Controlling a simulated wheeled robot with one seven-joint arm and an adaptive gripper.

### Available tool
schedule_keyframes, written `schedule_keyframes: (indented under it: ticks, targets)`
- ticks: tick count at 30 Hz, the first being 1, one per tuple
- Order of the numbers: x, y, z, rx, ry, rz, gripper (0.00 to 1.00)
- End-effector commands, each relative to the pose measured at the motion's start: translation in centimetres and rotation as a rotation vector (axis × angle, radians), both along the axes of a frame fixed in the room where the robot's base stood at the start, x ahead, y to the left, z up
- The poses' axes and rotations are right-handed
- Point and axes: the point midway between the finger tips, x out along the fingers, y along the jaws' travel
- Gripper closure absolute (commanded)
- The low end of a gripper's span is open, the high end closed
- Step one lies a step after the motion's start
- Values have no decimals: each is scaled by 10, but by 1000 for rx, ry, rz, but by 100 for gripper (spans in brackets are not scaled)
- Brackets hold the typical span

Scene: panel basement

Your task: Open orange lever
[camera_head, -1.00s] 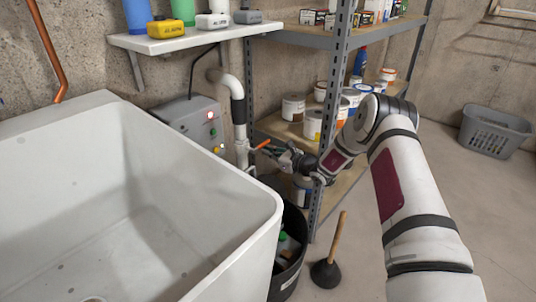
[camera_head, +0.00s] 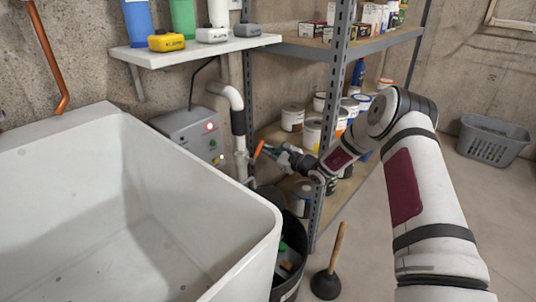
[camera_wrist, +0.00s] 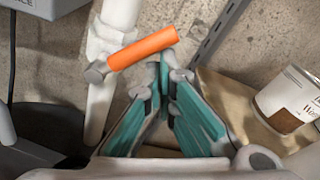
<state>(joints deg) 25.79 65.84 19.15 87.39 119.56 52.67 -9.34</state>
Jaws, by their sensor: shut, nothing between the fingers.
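The orange lever (camera_head: 258,149) sticks out from the white pipe (camera_head: 240,160) beside the grey box. My gripper (camera_head: 267,152) is shut and empty, with teal finger pads that meet just below the lever's free end in the wrist view (camera_wrist: 164,68). The fingers are beside the lever, not around it. I cannot tell whether they touch it.
A white sink (camera_head: 268,215) fills the left front. A metal shelf (camera_head: 330,130) with paint cans stands right of the pipe, close to my arm. A black bin (camera_head: 293,232) and a plunger (camera_head: 328,278) stand below. The grey control box (camera_head: 187,128) is left of the pipe.

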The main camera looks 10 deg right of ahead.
Motion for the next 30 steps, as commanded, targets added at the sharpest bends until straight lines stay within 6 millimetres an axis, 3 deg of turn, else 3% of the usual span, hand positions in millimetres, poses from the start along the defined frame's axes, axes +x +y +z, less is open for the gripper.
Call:
schedule_keyframes:
  ticks: [6,30]
  targets:
    - [-4,8,12,-112,-82,3,100]
    - [-14,21,26,-107,-80,3,100]
